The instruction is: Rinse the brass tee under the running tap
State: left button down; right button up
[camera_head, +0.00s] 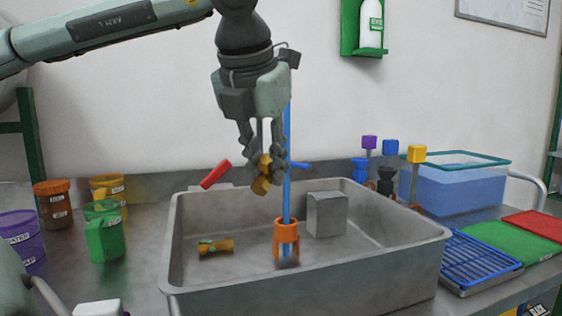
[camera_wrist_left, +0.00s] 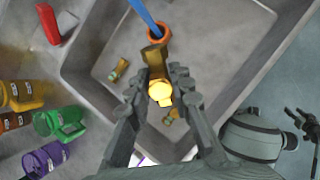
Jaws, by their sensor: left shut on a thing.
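My left gripper (camera_head: 262,168) is shut on a brass tee (camera_head: 261,187), held above the grey basin (camera_head: 420,236). The tee also shows between the fingers in the left wrist view (camera_wrist_left: 160,92). A vertical blue column (camera_head: 287,140), which looks like the tap's stream, runs just right of the gripper into an orange cup (camera_head: 286,242) in the basin. In the head view it passes close beside the tee; I cannot tell whether they touch. A dark gripper, apparently my right one (camera_wrist_left: 302,124), is small at the right of the wrist view; its opening is unclear.
A grey block (camera_head: 327,215) stands inside. Cups and jars, including a green cup (camera_head: 105,238), stand left. A blue rack (camera_head: 478,262) and water tank (camera_head: 455,185) stand right.

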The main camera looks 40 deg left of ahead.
pick_arm(q)
jog(key=shift+s+d+r+p, duration=0.35)
jog(key=shift+s+d+r, duration=0.2)
jog(key=shift+s+r, duration=0.35)
jog(key=shift+s+d+r+p, duration=0.35)
jog(key=shift+s+d+r, duration=0.15)
jog(key=shift+s+r, duration=0.35)
jog(key=shift+s+d+r, duration=0.25)
jog(key=shift+s, duration=0.15)
